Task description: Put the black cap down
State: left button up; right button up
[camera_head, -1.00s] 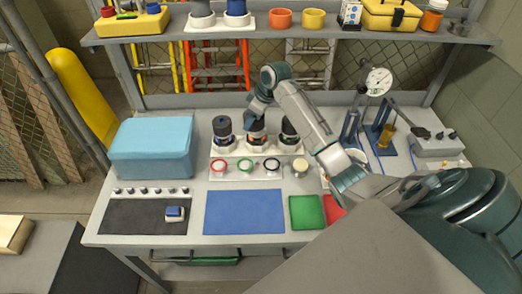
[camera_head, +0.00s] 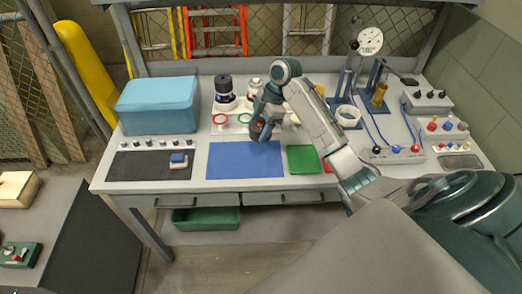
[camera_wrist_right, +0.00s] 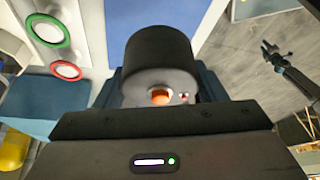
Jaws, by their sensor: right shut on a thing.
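My right gripper (camera_head: 262,128) is shut on a black cap (camera_head: 255,130), held over the back edge of the blue mat (camera_head: 240,163). In the right wrist view the black cap (camera_wrist_right: 160,55) sits between the jaws, with an orange spot on the side facing the camera. The blue mat also shows in the wrist view (camera_wrist_right: 155,12), beyond the cap. The gap between cap and mat is hard to judge. My left gripper is not in view.
A black-topped canister (camera_head: 224,88) and an uncapped pale one (camera_head: 253,86) stand behind. Red-ringed (camera_head: 220,118) and green-ringed (camera_head: 244,118) pieces sit before them. The blue mat's visible surface is clear.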

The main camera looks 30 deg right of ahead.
notch_tip(320, 180, down, 7)
jog(key=shift+f+p, duration=0.1)
jog(key=shift+p, duration=1.05)
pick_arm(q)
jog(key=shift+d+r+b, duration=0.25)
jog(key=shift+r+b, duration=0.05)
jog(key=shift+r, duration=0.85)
pick_arm(e)
jog(key=shift+f, duration=0.65)
jog(key=shift+f, duration=0.1)
jog(key=o, duration=0.9)
jog(key=shift+o, duration=0.2)
